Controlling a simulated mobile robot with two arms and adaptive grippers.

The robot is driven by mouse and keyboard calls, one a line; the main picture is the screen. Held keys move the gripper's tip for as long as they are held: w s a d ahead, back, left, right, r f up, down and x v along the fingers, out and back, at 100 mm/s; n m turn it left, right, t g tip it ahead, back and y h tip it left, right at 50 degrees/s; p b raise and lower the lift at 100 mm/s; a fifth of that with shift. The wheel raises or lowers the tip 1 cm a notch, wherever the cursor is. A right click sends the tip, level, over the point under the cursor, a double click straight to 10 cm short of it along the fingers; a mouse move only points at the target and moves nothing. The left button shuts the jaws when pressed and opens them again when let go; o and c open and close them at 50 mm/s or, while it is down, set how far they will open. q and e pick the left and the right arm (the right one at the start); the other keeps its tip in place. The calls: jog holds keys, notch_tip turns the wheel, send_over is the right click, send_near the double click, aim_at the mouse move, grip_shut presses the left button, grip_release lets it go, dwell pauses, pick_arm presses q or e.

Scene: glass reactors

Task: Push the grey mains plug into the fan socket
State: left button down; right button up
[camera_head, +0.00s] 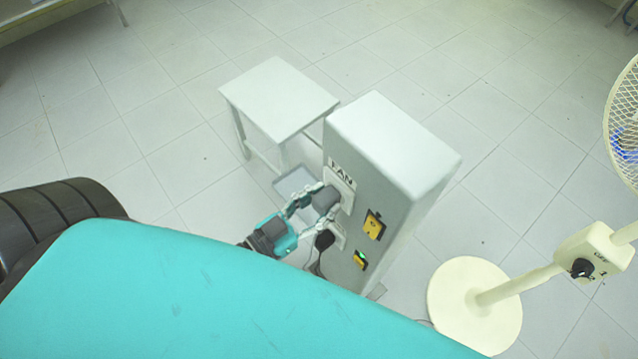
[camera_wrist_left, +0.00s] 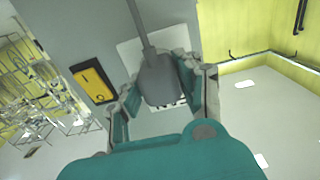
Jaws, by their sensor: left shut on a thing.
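My left gripper (camera_head: 312,208) is shut on the grey mains plug (camera_head: 326,199) at the front of the grey cabinet (camera_head: 395,155). The plug is right at the white fan socket (camera_head: 341,183), below the FAN label (camera_head: 342,170). In the left wrist view the grey plug (camera_wrist_left: 160,82) sits between the fingers of the gripper (camera_wrist_left: 165,95), its cable running up, with the white socket plate (camera_wrist_left: 180,45) behind it. I cannot tell whether the plug is fully seated. My right gripper is not in view.
A black plug (camera_head: 324,240) is in a lower white socket. The cabinet also carries a yellow switch (camera_head: 374,225) and a green-lit switch (camera_head: 361,260). A small white table (camera_head: 280,98) stands behind, a fan stand (camera_head: 475,305) on the right. Open tiled floor surrounds them.

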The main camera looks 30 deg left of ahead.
pick_arm(q)
jog(key=shift+w+r, duration=0.15)
jog(key=shift+r, duration=0.1)
jog(key=c, duration=1.2)
grip_release()
jog(key=shift+d, duration=0.1)
jog(key=o, duration=0.4)
jog(key=shift+w+d+f, duration=0.1)
jog(key=shift+w+f, duration=0.1)
jog(key=shift+w, duration=0.1)
jog(key=shift+s, duration=0.15)
jog(key=shift+s, duration=0.1)
jog(key=shift+s+a, duration=0.25)
jog(key=shift+s, duration=0.1)
jog(key=shift+p+v, duration=0.5)
jog(key=shift+v, duration=3.6)
